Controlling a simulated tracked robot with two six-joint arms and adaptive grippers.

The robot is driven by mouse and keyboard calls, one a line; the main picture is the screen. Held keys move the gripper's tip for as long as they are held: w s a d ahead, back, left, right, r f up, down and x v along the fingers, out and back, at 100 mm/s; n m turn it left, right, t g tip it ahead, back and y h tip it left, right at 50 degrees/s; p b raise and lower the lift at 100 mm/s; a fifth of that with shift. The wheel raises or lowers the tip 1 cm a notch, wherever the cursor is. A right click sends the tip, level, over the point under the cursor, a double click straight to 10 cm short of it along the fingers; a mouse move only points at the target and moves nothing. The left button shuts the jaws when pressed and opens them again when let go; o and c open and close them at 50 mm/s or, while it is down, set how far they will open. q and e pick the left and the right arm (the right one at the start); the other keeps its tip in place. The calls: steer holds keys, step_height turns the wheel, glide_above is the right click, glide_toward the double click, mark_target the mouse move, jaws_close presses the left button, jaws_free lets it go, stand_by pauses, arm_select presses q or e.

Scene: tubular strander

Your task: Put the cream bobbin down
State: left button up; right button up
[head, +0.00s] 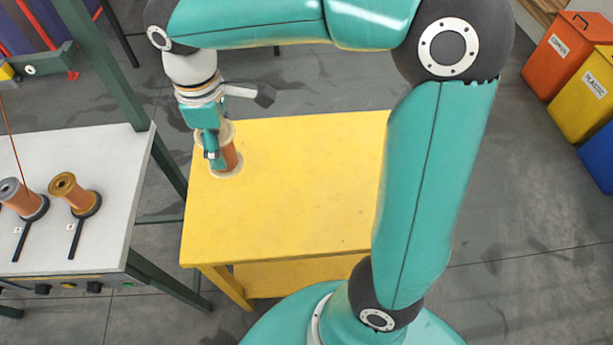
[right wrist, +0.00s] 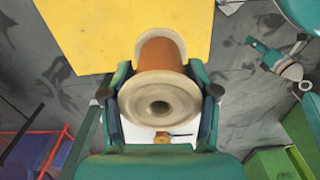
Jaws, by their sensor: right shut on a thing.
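The cream bobbin (head: 230,157) has pale flanges and a copper-coloured winding. It is upright at the far left corner of the yellow table (head: 290,190). Its lower flange is at the tabletop; I cannot tell whether it touches. My right gripper (head: 213,153) is shut on the bobbin. In the right wrist view its fingers lie either side of the near flange of the bobbin (right wrist: 160,105), with the yellow table (right wrist: 90,30) beyond. My left gripper (right wrist: 264,56) shows small in that view, away from the table; its jaws are unclear.
A white bench (head: 110,160) at left holds a gold bobbin (head: 68,190) and a grey-flanged one (head: 18,195) on dark stands. A green post (head: 105,65) rises near the yellow table. Most of the yellow top is clear. Orange (head: 562,55) and yellow (head: 585,95) bins stand at right.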

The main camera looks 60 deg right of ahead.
mark_target(235, 168)
steer(key=shift+s+d+r+n, duration=0.15)
steer(key=shift+s+r+n, duration=0.4)
steer(key=shift+s, duration=0.2)
step_height(235, 168, down, 20)
steer(key=shift+b, duration=0.55)
steer(key=o, duration=1.6)
steer(key=shift+c, duration=0.2)
steer(key=shift+w, duration=0.1)
step_height(235, 168, up, 12)
steer(key=shift+r+p, duration=0.1)
steer(key=shift+p, duration=0.25)
